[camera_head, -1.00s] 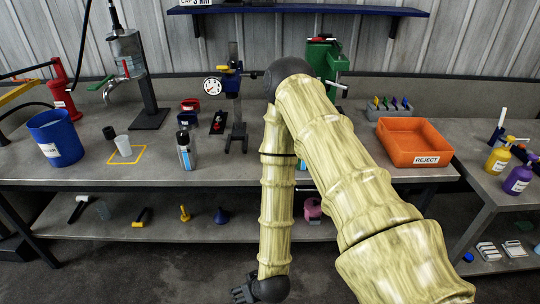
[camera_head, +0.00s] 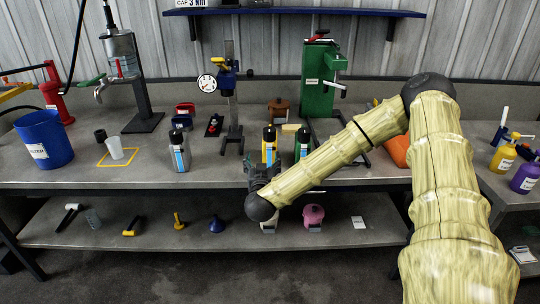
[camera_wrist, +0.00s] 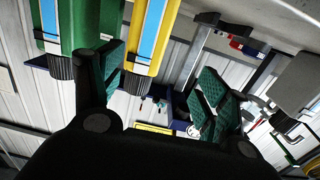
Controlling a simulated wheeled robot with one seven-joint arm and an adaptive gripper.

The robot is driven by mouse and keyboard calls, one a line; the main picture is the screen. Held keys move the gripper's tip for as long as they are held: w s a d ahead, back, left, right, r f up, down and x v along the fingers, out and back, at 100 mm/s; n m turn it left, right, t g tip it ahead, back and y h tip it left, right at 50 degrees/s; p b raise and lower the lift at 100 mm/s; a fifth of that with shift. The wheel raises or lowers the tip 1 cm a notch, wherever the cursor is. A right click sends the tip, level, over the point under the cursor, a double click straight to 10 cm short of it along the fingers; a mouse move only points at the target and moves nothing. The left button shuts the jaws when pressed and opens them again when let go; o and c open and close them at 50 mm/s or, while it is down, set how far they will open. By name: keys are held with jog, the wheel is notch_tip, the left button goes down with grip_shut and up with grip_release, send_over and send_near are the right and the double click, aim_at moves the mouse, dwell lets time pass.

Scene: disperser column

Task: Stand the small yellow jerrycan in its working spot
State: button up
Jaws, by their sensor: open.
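The small yellow jerrycan (camera_head: 269,143), with a dark cap and a blue-and-white label, stands upright on the main bench. A green jerrycan (camera_head: 302,140) stands close to its right. My gripper (camera_head: 262,172) is open just in front of the yellow jerrycan, partly covering its lower part. In the wrist view, which looks upside down, the yellow jerrycan (camera_wrist: 155,40) shows between the open fingers, nearer the left finger. That finger lies at the gap between the yellow and green (camera_wrist: 80,25) jerrycans; contact cannot be told.
A grey jerrycan (camera_head: 180,158) stands left on the bench. A gauge stand (camera_head: 232,100) and green machine (camera_head: 317,85) stand behind.

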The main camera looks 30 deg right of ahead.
aim_at(268, 147)
jog(key=shift+w+d+r+m+h, duration=0.15)
jog(key=shift+d+r+h, duration=0.15)
jog(key=shift+d, duration=0.15)
jog(key=shift+w+d+r+m+h, duration=0.15)
jog(key=shift+d+r+h, duration=0.1)
jog(key=shift+d, duration=0.2)
jog(key=x, duration=0.5)
jog(key=shift+s+d+p, duration=0.1)
jog(key=shift+d+p, duration=0.05)
jog(key=shift+p, duration=0.15)
jog(key=w+d, duration=0.3)
jog(key=shift+f+p, duration=0.35)
jog(key=shift+p, duration=0.05)
jog(key=shift+w+d, duration=0.25)
jog(key=shift+w, duration=0.2)
jog(key=c, duration=1.5)
